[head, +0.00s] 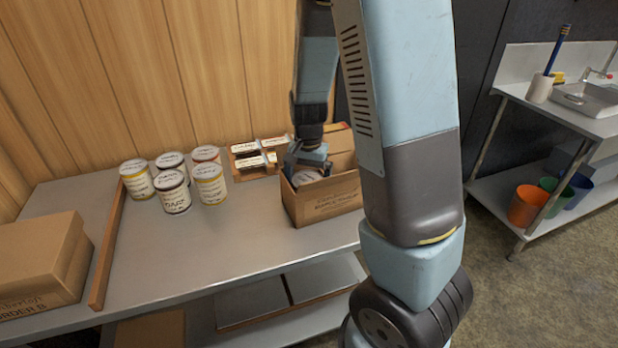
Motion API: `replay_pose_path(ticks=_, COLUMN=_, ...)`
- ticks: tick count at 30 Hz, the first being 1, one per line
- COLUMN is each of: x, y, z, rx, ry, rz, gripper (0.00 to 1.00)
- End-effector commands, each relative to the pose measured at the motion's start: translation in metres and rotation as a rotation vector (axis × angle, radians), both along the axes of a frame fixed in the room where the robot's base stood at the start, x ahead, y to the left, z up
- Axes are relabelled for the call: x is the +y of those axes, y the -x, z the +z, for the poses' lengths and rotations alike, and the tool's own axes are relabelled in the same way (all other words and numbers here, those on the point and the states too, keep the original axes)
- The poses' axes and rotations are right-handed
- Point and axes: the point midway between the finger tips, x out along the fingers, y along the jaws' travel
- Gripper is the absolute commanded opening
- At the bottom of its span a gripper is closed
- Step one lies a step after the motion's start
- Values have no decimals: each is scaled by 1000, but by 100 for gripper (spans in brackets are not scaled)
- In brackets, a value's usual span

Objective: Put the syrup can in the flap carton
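The flap carton (327,204) is an open brown box at the right end of the metal table, with a raised flap (339,139) at its back. A can with a pale lid (306,178) shows inside the carton at its left part; its lower body is hidden by the carton wall. My gripper (308,166) points down at the carton's mouth, right over this can, with its fingers close to the can's top. Whether the fingers grip the can or stand apart from it is too small to tell. My arm covers the carton's right side.
Several labelled cans (173,192) stand in a group on the table (215,245), left of the carton. A wooden strip (107,250) and a closed box (42,262) are at left. The table's front middle is clear.

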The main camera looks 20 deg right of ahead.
Motion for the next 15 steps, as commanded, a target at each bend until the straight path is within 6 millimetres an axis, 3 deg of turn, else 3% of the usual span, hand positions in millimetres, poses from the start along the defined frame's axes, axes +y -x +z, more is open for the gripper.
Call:
replay_pose_path(ticks=8, x=0, y=0, z=2, rx=-1, ry=1, rz=0, gripper=100)
replay_pose_path(ticks=15, x=0, y=-1, z=28, rx=-4, ry=-2, rz=2, gripper=100)
